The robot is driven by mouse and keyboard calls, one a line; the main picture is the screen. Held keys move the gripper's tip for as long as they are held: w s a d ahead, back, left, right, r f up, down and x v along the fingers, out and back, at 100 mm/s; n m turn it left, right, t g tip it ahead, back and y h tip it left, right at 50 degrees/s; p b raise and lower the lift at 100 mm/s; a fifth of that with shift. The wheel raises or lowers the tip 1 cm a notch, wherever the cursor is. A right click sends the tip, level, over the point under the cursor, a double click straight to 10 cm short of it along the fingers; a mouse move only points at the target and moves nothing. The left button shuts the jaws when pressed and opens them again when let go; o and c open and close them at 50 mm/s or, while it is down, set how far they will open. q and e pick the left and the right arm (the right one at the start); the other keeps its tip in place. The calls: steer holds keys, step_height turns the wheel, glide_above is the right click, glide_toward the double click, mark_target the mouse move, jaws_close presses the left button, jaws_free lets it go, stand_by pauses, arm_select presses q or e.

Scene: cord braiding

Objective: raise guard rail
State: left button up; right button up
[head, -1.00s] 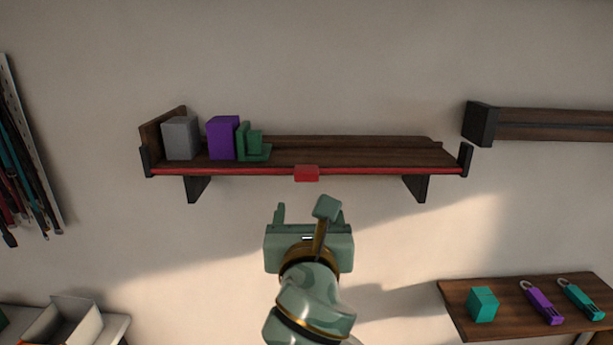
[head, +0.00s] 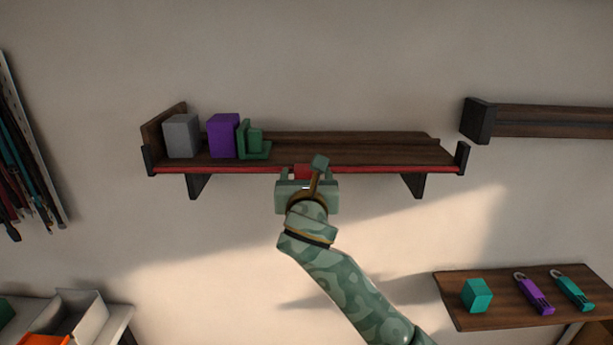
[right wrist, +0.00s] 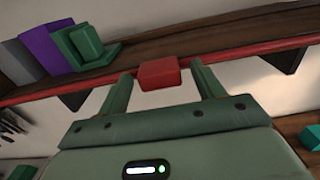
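The guard rail (head: 230,171) is a thin red bar along the front edge of the wooden shelf (head: 345,152), low against it. A red block-shaped tab (head: 302,171) sits at its middle; it also shows in the right wrist view (right wrist: 158,74). My right gripper (head: 304,174) is just in front of and below the tab. Its two fingers are apart, one on each side of the tab, with gaps visible in the right wrist view (right wrist: 163,80). My left gripper is in neither view.
On the shelf's left stand a grey block (head: 181,136), a purple block (head: 222,136) and a green bracket-like piece (head: 252,144). A lower right shelf (head: 455,310) holds a teal cube (head: 476,295) and two tags. The wall around the right arm is clear.

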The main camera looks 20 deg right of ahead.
steer(key=c, duration=1.3)
step_height(320, 180, up, 5)
steer(key=shift+f+p, duration=0.15)
steer(key=shift+p, duration=0.55)
steer(key=o, duration=1.4)
steer(key=shift+b+v, duration=2)
steer(key=shift+v, duration=6.2)
